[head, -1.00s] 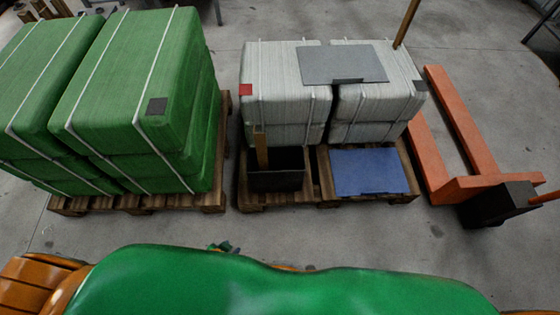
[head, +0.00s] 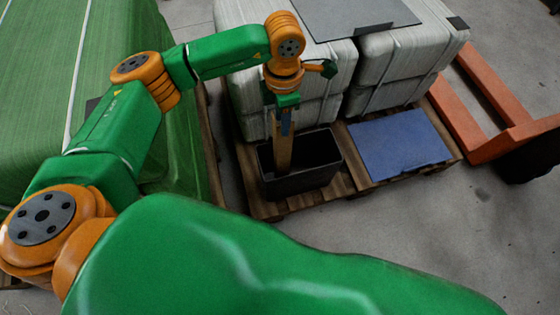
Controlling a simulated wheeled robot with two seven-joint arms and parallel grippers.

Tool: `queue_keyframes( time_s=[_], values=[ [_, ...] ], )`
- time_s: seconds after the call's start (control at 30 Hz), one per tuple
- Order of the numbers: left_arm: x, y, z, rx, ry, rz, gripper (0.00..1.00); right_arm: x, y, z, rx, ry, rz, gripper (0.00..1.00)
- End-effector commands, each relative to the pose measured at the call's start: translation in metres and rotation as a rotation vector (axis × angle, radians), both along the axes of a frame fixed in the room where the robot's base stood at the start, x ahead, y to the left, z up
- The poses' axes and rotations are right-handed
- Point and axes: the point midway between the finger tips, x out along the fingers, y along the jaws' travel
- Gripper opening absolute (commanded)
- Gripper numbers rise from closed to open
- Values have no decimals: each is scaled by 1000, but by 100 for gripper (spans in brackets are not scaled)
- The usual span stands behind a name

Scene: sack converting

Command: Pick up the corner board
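The corner board (head: 284,153) is a narrow tan strip standing upright in a black open bin (head: 300,181). Its lower end is hidden inside the bin. My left gripper (head: 287,122) points down at the board's upper part, with a dark finger in front of the strip. The board's top is hidden by the gripper. I cannot tell whether the fingers are closed on it. My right gripper is not in view.
The bin and a blue sheet (head: 402,143) rest on wooden pallets. Strapped pale bales (head: 410,55) stand right behind, with a grey sheet (head: 352,16) on top. Green bales (head: 38,90) stand left. An orange pallet jack (head: 490,148) is at right; the floor in front is clear.

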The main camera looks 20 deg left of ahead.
Motion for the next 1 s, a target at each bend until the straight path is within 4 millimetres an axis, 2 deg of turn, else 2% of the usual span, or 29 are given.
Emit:
queue_keyframes(
  time_s=[0.3, 0.57, 0.7, 1.0],
  values=[
    [-6, 0, -55, -4, 2, -1, 40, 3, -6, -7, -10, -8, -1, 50],
    [-6, 0, -59, -4, 1, -1, 40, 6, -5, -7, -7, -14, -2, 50],
    [-6, 0, -58, -4, 1, -1, 2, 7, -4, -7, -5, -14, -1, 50],
    [-6, 0, -58, -6, 1, -1, 0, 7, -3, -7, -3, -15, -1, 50]
  ],
)
